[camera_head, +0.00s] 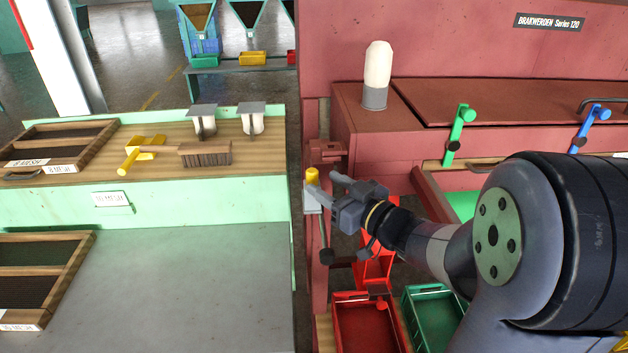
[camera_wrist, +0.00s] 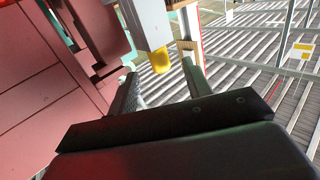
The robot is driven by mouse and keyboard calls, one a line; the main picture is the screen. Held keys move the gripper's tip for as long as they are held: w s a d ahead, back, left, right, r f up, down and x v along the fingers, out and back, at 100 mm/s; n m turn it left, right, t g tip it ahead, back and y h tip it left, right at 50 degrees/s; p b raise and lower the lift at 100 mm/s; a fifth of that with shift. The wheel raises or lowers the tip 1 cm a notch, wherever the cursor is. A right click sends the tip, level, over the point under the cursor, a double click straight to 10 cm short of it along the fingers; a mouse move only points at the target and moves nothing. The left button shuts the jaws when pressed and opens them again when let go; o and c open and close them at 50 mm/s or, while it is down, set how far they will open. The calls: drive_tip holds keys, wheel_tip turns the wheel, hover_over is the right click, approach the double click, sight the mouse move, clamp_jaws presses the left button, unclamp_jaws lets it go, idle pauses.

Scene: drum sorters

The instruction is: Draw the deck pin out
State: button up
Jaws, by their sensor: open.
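A yellow knob (camera_head: 312,174), which looks like the head of the deck pin, sits on a pale grey block (camera_head: 311,203) at the left edge of the red machine. In the wrist view the yellow knob (camera_wrist: 161,61) shows between and just beyond the fingertips, at the end of a pale block (camera_wrist: 147,22). My gripper (camera_head: 324,184) is open and empty, with its fingers reaching left toward the knob. In the wrist view my gripper (camera_wrist: 160,84) has a finger on each side of the knob's line. I cannot tell whether either finger touches it. The pin's shaft is hidden.
The red machine (camera_head: 465,45) fills the right, with a green lever (camera_head: 461,128) and a blue lever (camera_head: 590,128). A red bin (camera_head: 366,325) and a green bin (camera_head: 432,310) stand below my arm. A green-sided bench (camera_head: 230,205) with a brush (camera_head: 205,154) stands left, across a narrow gap.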

sight(316, 178)
drive_tip(key=shift+p+x, duration=0.4)
drive_tip(key=shift+x, duration=2.3)
drive_tip(key=shift+c, duration=0.6)
clamp_jaws()
